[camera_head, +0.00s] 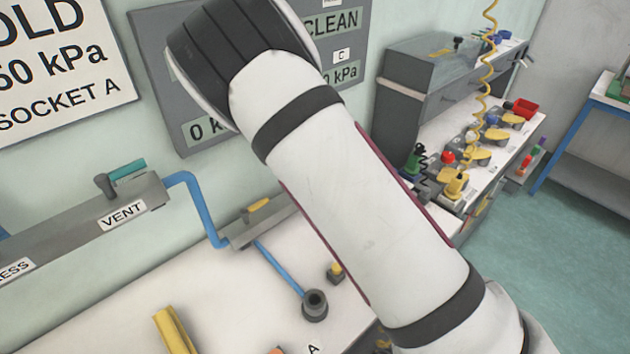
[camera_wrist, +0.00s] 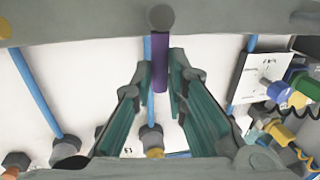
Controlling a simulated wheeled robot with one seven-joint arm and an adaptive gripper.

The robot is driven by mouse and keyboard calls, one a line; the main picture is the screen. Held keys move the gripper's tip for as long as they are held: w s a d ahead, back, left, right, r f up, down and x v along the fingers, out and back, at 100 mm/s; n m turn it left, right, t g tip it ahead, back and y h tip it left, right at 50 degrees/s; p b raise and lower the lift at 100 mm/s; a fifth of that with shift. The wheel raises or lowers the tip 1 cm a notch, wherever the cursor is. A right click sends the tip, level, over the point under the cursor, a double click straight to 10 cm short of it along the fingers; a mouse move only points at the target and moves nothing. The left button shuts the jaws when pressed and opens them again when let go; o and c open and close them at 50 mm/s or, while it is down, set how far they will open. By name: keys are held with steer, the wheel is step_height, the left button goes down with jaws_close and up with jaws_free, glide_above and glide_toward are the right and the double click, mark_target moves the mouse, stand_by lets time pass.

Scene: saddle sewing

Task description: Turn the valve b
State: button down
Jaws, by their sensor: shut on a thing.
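In the wrist view, a purple lever handle (camera_wrist: 160,70) hangs from a round grey knob (camera_wrist: 161,18) on a grey bar. It lies in line with a blue pipe behind it. No letter shows on this valve, so I cannot read whether it is b. My gripper (camera_wrist: 160,78) has its teal-padded fingers on both sides of the purple handle and is shut on it. In the head view my arm covers that spot, and the gripper and purple handle are hidden.
In the head view, a teal-handled VENT valve (camera_head: 127,170) and a yellow-handled valve (camera_head: 257,206) are on the left. A dark socket (camera_head: 315,305) stands on the white bench. A cluttered bench (camera_head: 490,165) stands at right. Blue pipes (camera_wrist: 38,93) flank my gripper in the wrist view.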

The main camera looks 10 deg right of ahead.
steer(key=shift+a, duration=0.1)
stand_by(0.4)
steer(key=c, duration=1.6)
jaws_free()
steer(key=r, duration=0.4)
steer(key=s+a+r, duration=0.1)
steer(key=r, duration=0.3)
steer(key=a+r, duration=0.1)
steer(key=r, duration=0.2)
steer(key=shift+s+r, duration=0.2)
steer(key=shift+r, duration=0.2)
